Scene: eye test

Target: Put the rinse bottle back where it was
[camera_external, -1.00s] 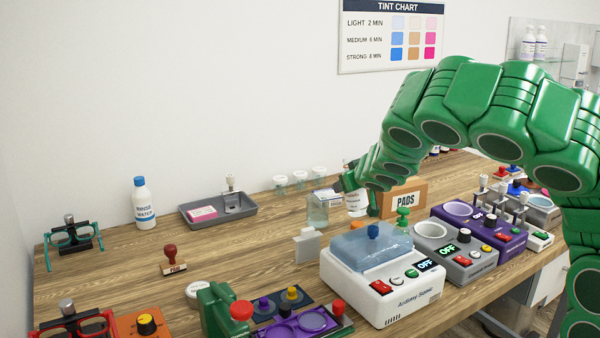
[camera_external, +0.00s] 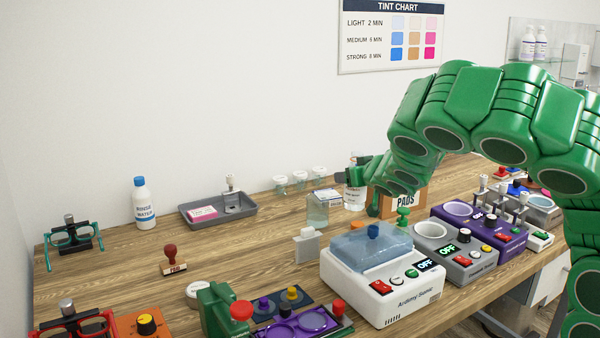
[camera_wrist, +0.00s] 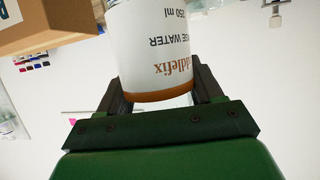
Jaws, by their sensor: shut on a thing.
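My gripper (camera_external: 354,174) is shut on a white bottle (camera_external: 355,198), near the PADS box. In the wrist view, the fingers (camera_wrist: 162,98) sit on either side of this held bottle (camera_wrist: 155,40). Its label appears upside down, with "WATER", "250 ml" and a partly cut-off brown brand word above a brown band. The held bottle looks upright and slightly above the table; its top is hidden by my gripper. Another white bottle, labelled RINSE WATER (camera_external: 145,208), with a blue cap, stands upright at the back left, apart from my gripper.
A clear jar (camera_external: 317,210) stands just left of the held bottle, and the PADS box (camera_external: 406,200) to its right. A grey tray (camera_external: 240,211) and small lidded jars (camera_external: 300,180) are farther left. A white device (camera_external: 385,290) stands in front. Table between blue-capped bottle and glasses stand is clear.

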